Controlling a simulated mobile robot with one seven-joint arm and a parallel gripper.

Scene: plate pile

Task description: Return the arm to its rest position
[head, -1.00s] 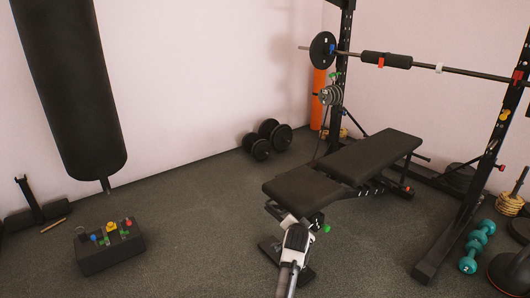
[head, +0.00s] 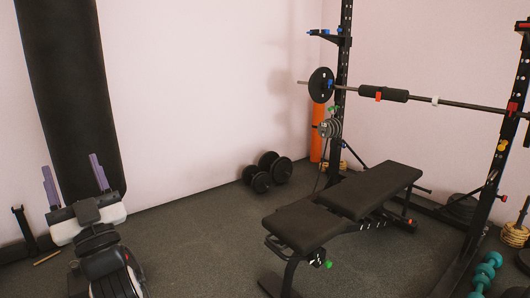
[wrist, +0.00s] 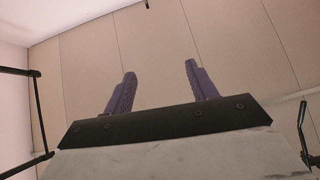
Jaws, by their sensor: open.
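My gripper (head: 75,186) is at the left of the head view, raised with its two purple fingers pointing up. The fingers are spread apart with nothing between them. In the wrist view my gripper (wrist: 158,88) is also open and empty, facing a panelled pale surface. In the head view my gripper and arm stand in front of the lower end of the black punching bag (head: 68,80). They hide most of the dark box on the floor there.
A black weight bench (head: 375,180) stands right of centre, under a rack with a barbell (head: 455,103). Black dumbbells (head: 262,182) lie by the wall. Teal dumbbells (head: 484,270) lie at lower right. The floor (head: 195,240) between my arm and the bench is clear.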

